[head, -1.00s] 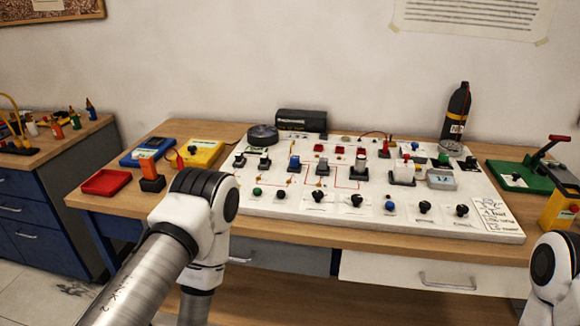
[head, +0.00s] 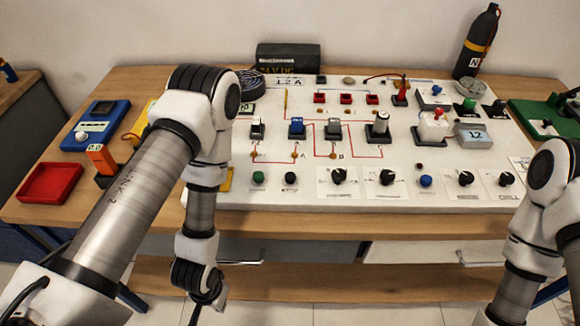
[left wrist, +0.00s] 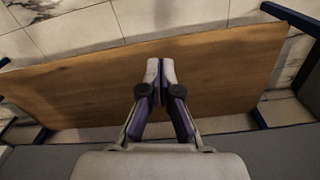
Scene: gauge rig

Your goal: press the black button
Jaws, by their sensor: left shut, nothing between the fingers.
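The black button (head: 290,177) is a small round dark cap in the front row of the white panel (head: 300,197), just right of a green button (head: 258,177). My left gripper shows in the left wrist view (left wrist: 160,68), shut and empty, with its fingers over a wooden surface well below the tabletop. In the head view my left forearm hangs down in front of the table edge, left of the button and apart from it. My right arm is at the right edge of the head view; its gripper is out of frame.
Black knobs (head: 338,175) and a blue button (head: 425,181) continue the front row. Switches (head: 297,127) stand behind it. A red tray (head: 50,183) lies at the left. A wooden lower shelf (head: 330,280) runs below the drawers.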

